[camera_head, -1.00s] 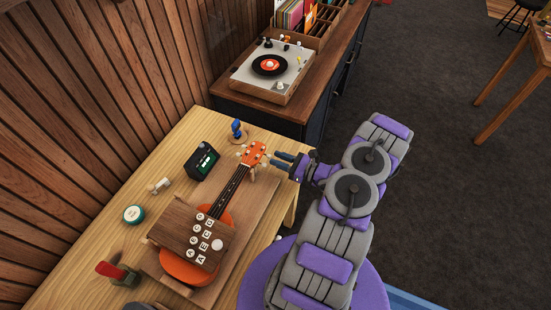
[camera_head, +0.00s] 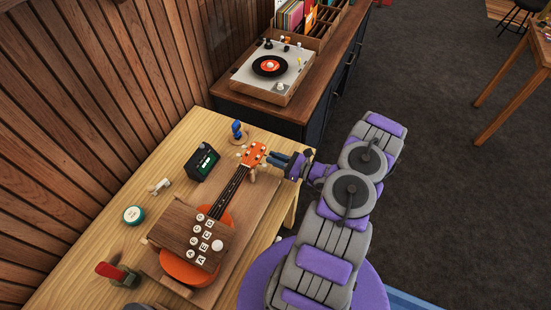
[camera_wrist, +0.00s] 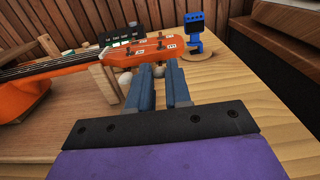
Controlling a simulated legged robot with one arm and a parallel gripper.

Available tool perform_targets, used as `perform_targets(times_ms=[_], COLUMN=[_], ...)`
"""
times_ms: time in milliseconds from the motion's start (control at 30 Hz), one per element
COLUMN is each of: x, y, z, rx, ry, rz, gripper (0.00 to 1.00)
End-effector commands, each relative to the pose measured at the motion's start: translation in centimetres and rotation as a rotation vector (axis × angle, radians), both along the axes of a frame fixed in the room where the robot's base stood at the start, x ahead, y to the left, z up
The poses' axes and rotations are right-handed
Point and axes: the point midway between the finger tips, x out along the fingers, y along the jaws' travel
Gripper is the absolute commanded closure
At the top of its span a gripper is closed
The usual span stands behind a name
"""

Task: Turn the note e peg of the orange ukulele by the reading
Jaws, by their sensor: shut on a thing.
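The orange ukulele (camera_head: 224,216) lies on a wooden board, its headstock (camera_head: 254,154) toward the back right. In the wrist view the headstock (camera_wrist: 150,49) carries small white letter labels, too small to read surely, and pale round pegs below its near edge. My gripper (camera_head: 272,160) is at the headstock's right side. In the wrist view my gripper (camera_wrist: 160,70) is shut on one pale peg (camera_wrist: 158,71) between its fingertips. Another pale peg (camera_wrist: 125,77) is just left of the fingers. A dark reading box (camera_head: 203,163) with a green display stands left of the neck; its figures are unreadable.
A blue device (camera_head: 237,130) on a round wooden base stands behind the headstock. A wooden block with lettered knobs (camera_head: 192,230) is across the ukulele's body. A green-lidded tin (camera_head: 133,215) and a red-handled tool (camera_head: 112,271) are at left. A record player (camera_head: 272,70) stands beyond.

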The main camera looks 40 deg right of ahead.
Motion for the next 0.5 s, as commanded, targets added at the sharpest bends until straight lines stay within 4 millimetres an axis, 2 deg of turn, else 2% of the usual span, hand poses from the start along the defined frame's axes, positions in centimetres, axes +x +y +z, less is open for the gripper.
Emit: perform_targets(times_ms=[267, 500], x=[0.05, 0.03], y=[-0.07, -0.05], z=[-0.02, -0.12], rx=[-0.039, -0.159], ry=[-0.015, -0.063], rz=[-0.002, -0.003], gripper=[1.00, 1.00])
